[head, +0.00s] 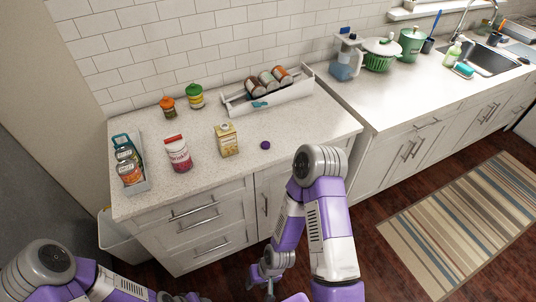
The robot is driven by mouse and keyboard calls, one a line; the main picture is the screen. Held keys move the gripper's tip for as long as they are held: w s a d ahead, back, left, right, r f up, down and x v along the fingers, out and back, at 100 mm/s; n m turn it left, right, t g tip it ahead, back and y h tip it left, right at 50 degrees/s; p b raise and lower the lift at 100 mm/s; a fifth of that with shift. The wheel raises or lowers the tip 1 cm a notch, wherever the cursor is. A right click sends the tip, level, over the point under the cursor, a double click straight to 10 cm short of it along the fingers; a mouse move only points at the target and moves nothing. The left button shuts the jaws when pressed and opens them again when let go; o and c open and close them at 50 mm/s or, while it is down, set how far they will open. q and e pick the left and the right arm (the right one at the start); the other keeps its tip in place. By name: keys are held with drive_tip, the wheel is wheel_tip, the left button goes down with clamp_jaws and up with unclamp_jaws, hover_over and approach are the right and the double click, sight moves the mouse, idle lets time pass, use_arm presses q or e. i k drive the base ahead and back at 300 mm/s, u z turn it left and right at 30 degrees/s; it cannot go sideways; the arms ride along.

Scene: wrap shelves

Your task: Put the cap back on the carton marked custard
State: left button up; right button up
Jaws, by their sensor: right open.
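A small yellow and cream carton (227,140) stands upright on the left counter; its lettering is too small to read. A dark purple cap (265,145) lies on the counter to the right of the carton, apart from it. My right gripper (262,284) is open and empty, low in front of the cabinets, below the counter top and away from the cap. My left arm shows at the bottom left, and its gripper fingers are out of the picture.
Two lidded jars (196,97) (167,106) stand behind. A grey caddy (141,186) holds jars at the left edge. A white rack (292,96) holds several cans. The counter right of the cap is clear.

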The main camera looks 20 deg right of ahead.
sight(226, 133)
drive_tip(key=k, duration=0.25)
drive_tip(key=z, duration=1.65)
drive_tip(key=i, duration=1)
drive_tip(key=u, duration=1.95)
